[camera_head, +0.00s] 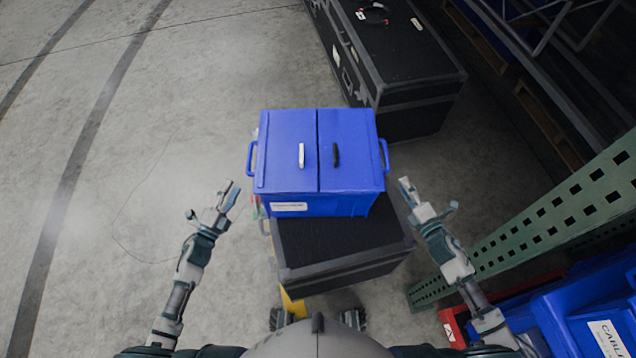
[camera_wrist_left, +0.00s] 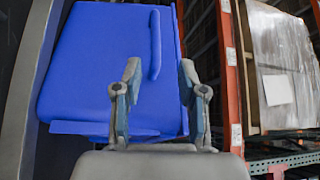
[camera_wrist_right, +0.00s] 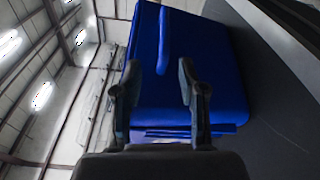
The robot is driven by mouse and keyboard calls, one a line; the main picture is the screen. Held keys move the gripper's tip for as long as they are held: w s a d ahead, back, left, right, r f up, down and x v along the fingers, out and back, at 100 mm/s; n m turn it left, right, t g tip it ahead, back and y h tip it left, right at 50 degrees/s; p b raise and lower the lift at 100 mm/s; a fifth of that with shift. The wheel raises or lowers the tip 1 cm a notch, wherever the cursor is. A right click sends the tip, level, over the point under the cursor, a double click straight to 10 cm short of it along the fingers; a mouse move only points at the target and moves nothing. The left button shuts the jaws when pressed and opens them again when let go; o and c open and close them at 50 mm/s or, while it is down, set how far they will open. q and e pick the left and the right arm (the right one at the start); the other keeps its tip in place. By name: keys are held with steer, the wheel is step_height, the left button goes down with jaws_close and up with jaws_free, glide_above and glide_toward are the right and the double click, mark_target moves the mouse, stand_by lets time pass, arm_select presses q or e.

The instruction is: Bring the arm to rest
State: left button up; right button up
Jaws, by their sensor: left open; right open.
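A blue tote (camera_head: 290,165) with a two-part lid, one white and one black lid handle, and a side handle at each end sits on a black case (camera_head: 345,245). My left gripper (camera_head: 224,195) is open and empty, just left of the tote, apart from it. My right gripper (camera_head: 418,200) is open and empty, just right of the tote. The tote's side and handle also show beyond the open fingers in the left wrist view (camera_wrist_left: 105,60) and the right wrist view (camera_wrist_right: 205,75).
A large black case (camera_head: 400,50) stands behind the tote. A green perforated rack beam (camera_head: 560,215) and blue bins (camera_head: 580,310) are at the right, close to my right arm. The concrete floor (camera_head: 110,190) at the left is clear.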

stand_by(0.4)
